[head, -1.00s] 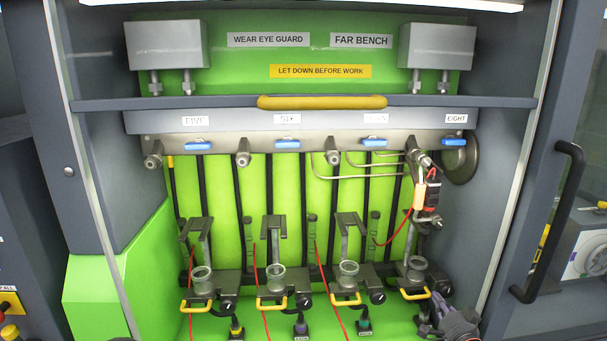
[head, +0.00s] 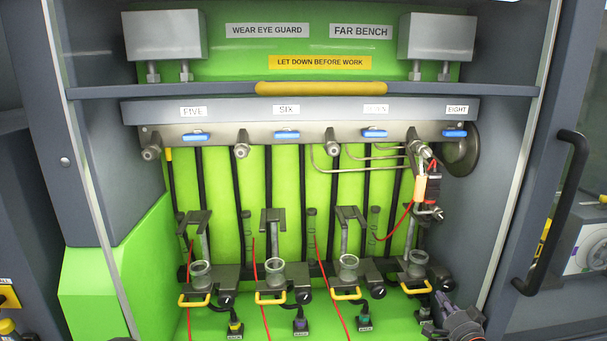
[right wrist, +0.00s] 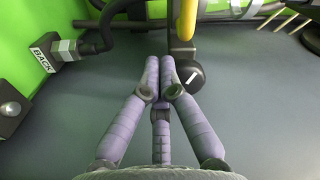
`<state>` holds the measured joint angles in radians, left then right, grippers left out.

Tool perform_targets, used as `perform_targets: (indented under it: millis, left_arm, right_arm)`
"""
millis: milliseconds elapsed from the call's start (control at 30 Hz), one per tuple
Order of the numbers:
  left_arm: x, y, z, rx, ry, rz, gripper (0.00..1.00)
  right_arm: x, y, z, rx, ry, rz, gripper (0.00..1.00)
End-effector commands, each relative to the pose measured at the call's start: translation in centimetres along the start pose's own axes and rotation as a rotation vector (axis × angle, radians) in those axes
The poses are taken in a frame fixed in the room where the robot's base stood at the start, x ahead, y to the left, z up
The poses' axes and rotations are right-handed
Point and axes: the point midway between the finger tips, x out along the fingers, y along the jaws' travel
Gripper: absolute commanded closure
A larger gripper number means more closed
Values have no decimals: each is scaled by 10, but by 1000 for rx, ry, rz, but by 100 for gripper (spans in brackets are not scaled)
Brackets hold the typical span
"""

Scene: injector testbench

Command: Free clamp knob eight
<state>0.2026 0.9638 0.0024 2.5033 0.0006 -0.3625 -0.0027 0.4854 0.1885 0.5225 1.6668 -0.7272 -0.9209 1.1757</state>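The label EIGHT (head: 457,109) is on the rail at the right end of the bench. Below it stands the rightmost clamp, with a glass cup (head: 416,264) and a yellow handle (head: 416,289). Its dark knob (head: 446,283) sits at its right side, and it also shows in the right wrist view as a black round knob with a white line (right wrist: 189,76). My right gripper (head: 441,299) is just below the knob in the head view. In the right wrist view its purple fingers (right wrist: 160,70) lie tips together, with the knob just right of the tips; contact is unclear.
Several similar clamps with yellow handles (head: 271,299) stand to the left. A BACK plug (right wrist: 44,55) and black cable are left of the gripper in the right wrist view. A cabinet door handle (head: 556,215) is at the right.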

Motion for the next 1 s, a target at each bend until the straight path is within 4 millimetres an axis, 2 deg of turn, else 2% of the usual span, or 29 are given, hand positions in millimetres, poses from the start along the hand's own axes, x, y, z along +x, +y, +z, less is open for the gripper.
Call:
perform_targets:
  millis: [667, 1000]
  left_arm:
    - [3, -1, 0, 0, 0, 0, 60]
    - [8, -3, 0, 0, 0, 0, 60]
  right_arm:
    - [0, 5, -1, 0, -1, 0, 100]
    - [-1, 9, 6, 1, -2, 0, 100]
